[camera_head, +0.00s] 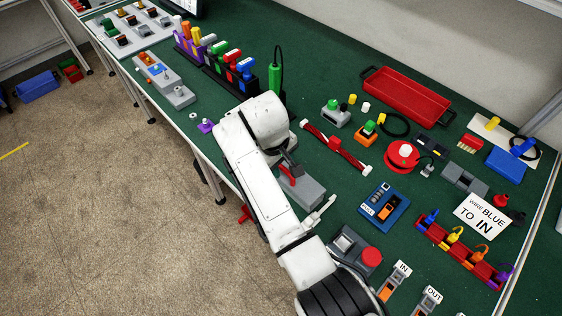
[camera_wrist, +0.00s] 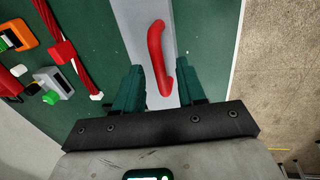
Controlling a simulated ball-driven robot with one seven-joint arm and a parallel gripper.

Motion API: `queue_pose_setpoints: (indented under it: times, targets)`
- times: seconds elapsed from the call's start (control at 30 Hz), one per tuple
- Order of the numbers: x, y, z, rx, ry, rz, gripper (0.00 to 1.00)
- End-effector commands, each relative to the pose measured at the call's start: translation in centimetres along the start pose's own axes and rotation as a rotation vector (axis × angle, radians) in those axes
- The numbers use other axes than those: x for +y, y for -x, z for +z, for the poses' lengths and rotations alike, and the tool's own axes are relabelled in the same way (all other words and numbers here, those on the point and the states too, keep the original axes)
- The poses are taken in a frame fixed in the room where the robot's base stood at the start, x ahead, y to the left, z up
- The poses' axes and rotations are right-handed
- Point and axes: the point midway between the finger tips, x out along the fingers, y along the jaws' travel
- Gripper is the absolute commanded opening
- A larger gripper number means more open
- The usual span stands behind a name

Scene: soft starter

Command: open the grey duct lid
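The grey duct lid (camera_head: 309,194) lies on the green bench, partly hidden behind my white arm in the head view. It also shows in the wrist view as a pale grey strip (camera_wrist: 132,20) at the top. A curved red handle (camera_wrist: 156,36) stands on it; part of this handle (camera_head: 286,178) shows in the head view. My gripper (camera_wrist: 158,78) is open, with its teal fingers apart and the lower end of the handle in the gap between them. I cannot tell whether a finger touches the handle. The lid looks shut.
A red-and-white cable bundle (camera_head: 335,147) lies beyond the lid. A blue switch block (camera_head: 384,207) and a grey box with a red button (camera_head: 355,249) stand to the right. The bench front edge and bare floor (camera_wrist: 282,70) are close by.

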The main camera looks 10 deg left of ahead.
Motion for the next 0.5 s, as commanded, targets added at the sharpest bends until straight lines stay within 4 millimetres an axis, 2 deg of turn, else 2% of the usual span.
queue_pose_setpoints:
  times: [0.1, 0.5]
  targets:
    - [0.0, 0.01, 0.01, 0.0, 0.0, 0.0, 0.39]
    - [0.0, 0.04, 0.0, 0.0, 0.0, 0.0, 0.01]
